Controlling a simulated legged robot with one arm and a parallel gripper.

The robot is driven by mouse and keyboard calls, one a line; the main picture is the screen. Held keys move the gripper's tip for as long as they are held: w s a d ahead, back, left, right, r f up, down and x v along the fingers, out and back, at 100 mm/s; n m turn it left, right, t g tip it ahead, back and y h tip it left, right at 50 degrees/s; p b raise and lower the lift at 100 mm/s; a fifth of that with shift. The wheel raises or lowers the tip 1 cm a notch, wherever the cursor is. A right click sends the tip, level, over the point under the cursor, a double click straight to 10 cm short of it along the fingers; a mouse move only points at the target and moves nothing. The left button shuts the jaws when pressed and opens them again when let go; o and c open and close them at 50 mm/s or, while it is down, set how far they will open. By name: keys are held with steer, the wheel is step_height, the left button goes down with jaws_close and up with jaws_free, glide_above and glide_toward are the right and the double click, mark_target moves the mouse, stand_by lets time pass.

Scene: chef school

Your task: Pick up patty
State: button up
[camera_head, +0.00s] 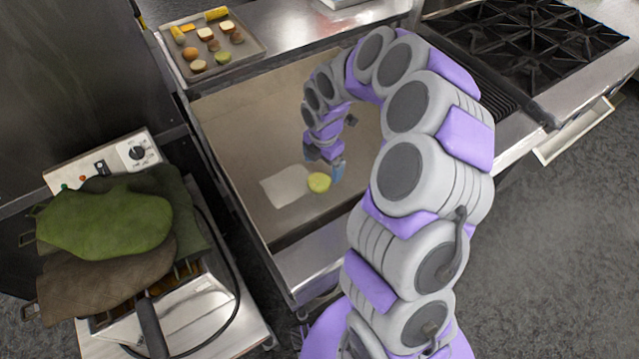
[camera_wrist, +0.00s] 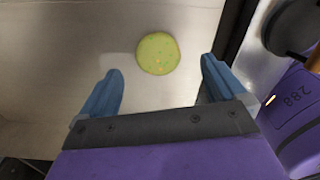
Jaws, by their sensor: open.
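The patty (camera_head: 319,183) is a round yellow-green disc with small specks. It lies flat on the flat metal cooking surface (camera_head: 240,130), at the right edge of a pale patch. In the wrist view the patty (camera_wrist: 158,54) lies beyond the fingertips, roughly midway between them. My gripper (camera_head: 325,160) is close to the patty, above the surface and a little to its right. In the wrist view my gripper (camera_wrist: 160,80) has its two blue fingers spread apart, with nothing between them.
A tray (camera_head: 262,48) with several food pieces stands at the back left. A stove with black grates (camera_head: 530,45) is at the right. Green and brown mitts (camera_head: 105,220) lie over a fryer (camera_head: 190,310) at the left. The metal surface around the patty is clear.

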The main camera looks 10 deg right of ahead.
mark_target(319, 180)
steer(key=shift+f, duration=0.75)
steer(key=f, duration=0.1)
steer(key=a+f+b, duration=0.1)
steer(key=f, duration=0.2)
steer(key=shift+a+b, duration=0.3)
steer(key=shift+b, duration=0.1)
steer(key=shift+d+f, duration=0.15)
steer(key=shift+f, duration=0.35)
steer(key=shift+d+r, duration=0.1)
steer(key=shift+d, duration=0.1)
steer(key=shift+c, duration=0.8)
steer(key=shift+a, duration=0.2)
steer(key=c, duration=1)
steer(key=shift+d, duration=0.1)
steer(key=shift+r, duration=0.1)
